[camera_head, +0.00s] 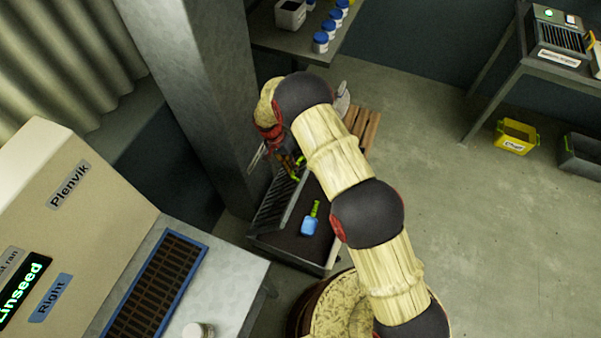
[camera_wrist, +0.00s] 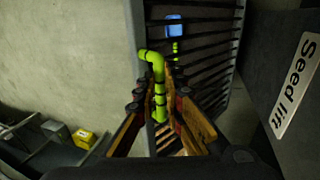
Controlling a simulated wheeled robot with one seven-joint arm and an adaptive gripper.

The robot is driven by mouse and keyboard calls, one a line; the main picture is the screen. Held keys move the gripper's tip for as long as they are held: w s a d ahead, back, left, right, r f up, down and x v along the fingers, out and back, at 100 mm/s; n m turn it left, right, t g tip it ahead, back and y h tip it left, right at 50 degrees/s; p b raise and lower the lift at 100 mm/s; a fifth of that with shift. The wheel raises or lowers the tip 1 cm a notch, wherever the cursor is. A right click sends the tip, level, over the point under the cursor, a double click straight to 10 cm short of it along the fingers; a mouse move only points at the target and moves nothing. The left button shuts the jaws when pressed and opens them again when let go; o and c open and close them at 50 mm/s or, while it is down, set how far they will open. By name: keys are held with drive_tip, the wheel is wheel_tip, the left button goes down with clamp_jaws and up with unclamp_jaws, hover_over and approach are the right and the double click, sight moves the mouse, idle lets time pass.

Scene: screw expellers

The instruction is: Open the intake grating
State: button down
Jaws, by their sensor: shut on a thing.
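The intake grating (camera_head: 277,199), a panel of dark parallel bars, is tilted up along the left side of the dark intake bin (camera_head: 301,256). Its bars (camera_wrist: 210,48) fill the upper middle of the wrist view. A bent yellow-green handle (camera_wrist: 158,75) is on its near edge; a bit of it shows in the head view (camera_head: 299,161). My gripper (camera_wrist: 160,92) is shut on this handle, one finger on each side. In the head view my gripper (camera_head: 287,163) is at the grating's upper end, partly hidden by my arm.
A blue scoop (camera_head: 309,225) with a green handle lies in the bin. The Seed lift column (camera_head: 195,80) stands close on the left. A wooden pallet (camera_head: 362,127) lies behind my arm. A yellow crate (camera_head: 516,136) is at the right; floor between is clear.

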drive_tip(key=shift+s+a+f, duration=0.2)
drive_tip(key=shift+a+f, duration=0.2)
drive_tip(key=shift+f, duration=0.3)
drive_tip(key=c, duration=2.3)
unclamp_jaws()
drive_tip(key=shift+f, duration=0.1)
drive_tip(key=shift+o, duration=1.1)
drive_tip(key=shift+w+a+f, duration=0.1)
drive_tip(key=shift+w+f, duration=0.05)
drive_tip(key=shift+o, duration=1.2)
drive_tip(key=shift+w+r, duration=0.1)
drive_tip(key=shift+r, duration=0.2)
drive_tip(key=v, duration=1.2)
drive_tip(key=shift+w, duration=0.1)
